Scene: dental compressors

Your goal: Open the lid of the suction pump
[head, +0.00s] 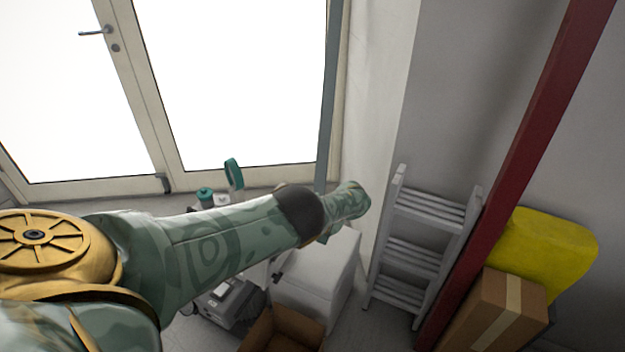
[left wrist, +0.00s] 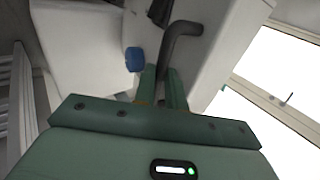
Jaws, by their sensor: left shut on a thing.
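A white boxy unit, which I take to be the suction pump (head: 322,268), stands on the floor behind and below my left arm in the head view. In the left wrist view, white panels (left wrist: 85,50) fill the upper part, with a bent dark grey handle (left wrist: 181,30) and a blue round knob (left wrist: 134,59). My left gripper (left wrist: 163,85) is shut on the lower end of the dark handle. The arm hides the gripper in the head view. I cannot tell how far the lid stands open. My right gripper is not in view.
An open cardboard box (head: 252,338) and a grey machine (head: 226,299) stand near the pump. A grey stepladder (head: 414,243) leans at right, beside a red post (head: 525,150), a closed carton (head: 497,310) and a yellow object (head: 545,250). Glazed doors (head: 235,80) are behind.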

